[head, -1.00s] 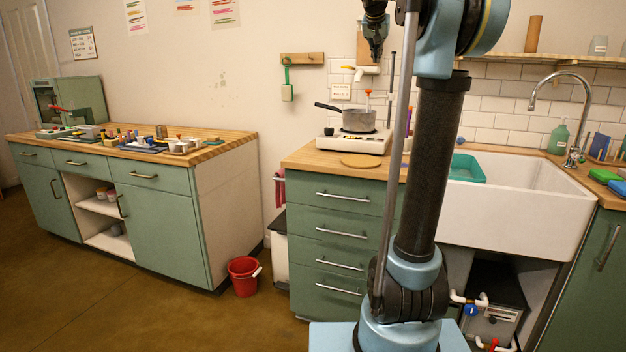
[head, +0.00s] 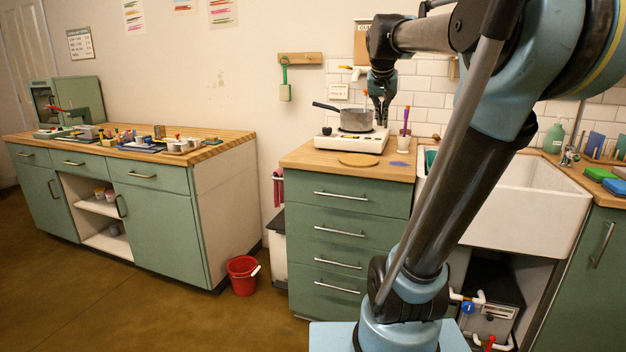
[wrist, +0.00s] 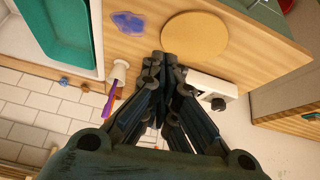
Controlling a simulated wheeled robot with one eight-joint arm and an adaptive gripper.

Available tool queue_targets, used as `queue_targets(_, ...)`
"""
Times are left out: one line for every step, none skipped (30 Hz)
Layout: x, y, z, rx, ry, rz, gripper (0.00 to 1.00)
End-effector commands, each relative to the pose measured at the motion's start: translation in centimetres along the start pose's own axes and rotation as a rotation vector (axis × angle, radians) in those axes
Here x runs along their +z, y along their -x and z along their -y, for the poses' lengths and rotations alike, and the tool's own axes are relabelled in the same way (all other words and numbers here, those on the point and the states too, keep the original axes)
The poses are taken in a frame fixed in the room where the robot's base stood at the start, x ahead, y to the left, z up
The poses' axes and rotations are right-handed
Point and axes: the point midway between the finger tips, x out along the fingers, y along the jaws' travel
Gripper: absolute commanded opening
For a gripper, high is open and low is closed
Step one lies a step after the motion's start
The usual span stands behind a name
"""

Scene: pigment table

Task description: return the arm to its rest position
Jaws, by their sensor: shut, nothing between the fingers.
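My gripper (head: 381,120) points down over the wooden counter by the hot plate, near the saucepan's right side in the head view. Its fingers are shut and hold nothing. In the wrist view the closed fingertips (wrist: 169,60) lie in front of the round wooden board (wrist: 195,37) on the counter. My arm reaches up from the base and bends toward the counter, covering part of the sink.
A grey saucepan (head: 356,119) stands on the white hot plate (head: 343,140). A white cup (head: 403,144) with a purple-handled tool is to the right, near a blue-purple patch (wrist: 128,22). A teal tub (wrist: 55,30) sits in the sink. A red bucket (head: 243,277) stands on the floor.

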Motion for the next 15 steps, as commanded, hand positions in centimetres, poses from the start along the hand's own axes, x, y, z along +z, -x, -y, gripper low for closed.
queue_targets(2.9,-0.9,-0.3,-0.003,0.011,0.022,0.0)
queue_targets(4.4,-1.3,-0.5,-0.006,0.019,0.036,0.0)
queue_targets(6.5,-2.0,-0.7,-0.009,0.03,0.055,0.0)
queue_targets(8.0,-2.5,-0.8,-0.011,0.039,0.068,0.0)
queue_targets(9.6,-3.0,-0.9,-0.015,0.047,0.082,0.0)
queue_targets(11.7,-3.7,-1.1,-0.02,0.058,0.1,0.0)
queue_targets(13.4,-4.2,-1.2,-0.023,0.067,0.114,0.0)
queue_targets(14.9,-4.7,-1.4,-0.026,0.075,0.127,0.0)
queue_targets(17.1,-5.5,-1.5,-0.032,0.088,0.145,0.0)
queue_targets(18.7,-6.0,-1.6,-0.037,0.095,0.158,0.0)
queue_targets(20.3,-6.5,-1.7,-0.041,0.105,0.171,0.0)
queue_targets(22.5,-7.3,-1.8,-0.047,0.117,0.19,0.0)
queue_targets(24.1,-7.9,-1.9,-0.052,0.126,0.202,0.0)
queue_targets(25.8,-8.4,-2.0,-0.058,0.135,0.216,0.0)
queue_targets(27.9,-9.2,-2.1,-0.065,0.147,0.233,0.0)
